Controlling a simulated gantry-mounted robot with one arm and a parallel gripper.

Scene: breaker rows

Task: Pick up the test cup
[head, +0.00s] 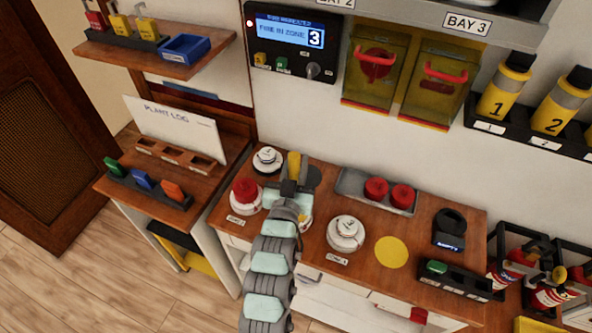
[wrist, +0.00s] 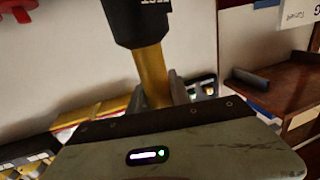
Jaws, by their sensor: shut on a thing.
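The test cup shows in the wrist view as a black cylinder (wrist: 138,20) with pale lettering, cut by the top edge, on a yellow handle (wrist: 153,78). My gripper (wrist: 164,92) is shut on the yellow handle. In the head view my gripper (head: 293,186) is over the back of the wooden bench, with the yellow handle (head: 294,164) showing between its fingers. I cannot make out the black cup part clearly there.
Round detectors on white bases stand close by: one red-topped (head: 246,194), one white (head: 345,233), and one partly hidden behind my arm. A grey tray (head: 350,183) holds red domes. A black holder (head: 449,229) stands at right. A yellow disc (head: 391,252) marks clear bench.

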